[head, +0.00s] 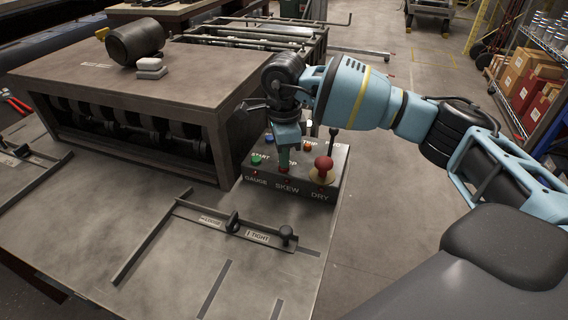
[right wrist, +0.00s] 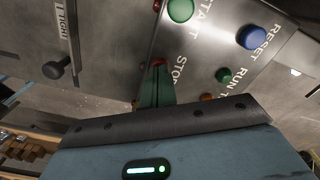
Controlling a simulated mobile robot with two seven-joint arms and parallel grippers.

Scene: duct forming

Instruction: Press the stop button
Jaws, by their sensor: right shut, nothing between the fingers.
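The control box (head: 335,183) stands at the table's right edge. My right gripper (head: 284,166) points down over its middle, shut and empty, and covers part of the STOP label in the head view. In the right wrist view the STOP label (right wrist: 179,76) shows beside the green fingers of the gripper (right wrist: 157,72). A red button (right wrist: 158,62) peeks out just past the fingertips, by that label. Whether the fingers touch or press it, I cannot tell. My left gripper is not in view.
A green START button (head: 256,160), a blue RESET button (right wrist: 250,38) and a red mushroom knob on a yellow base (head: 322,166) are close by on the box. A large machine housing (head: 130,85) stands left of the box. A sliding gauge lever (head: 287,233) lies in front.

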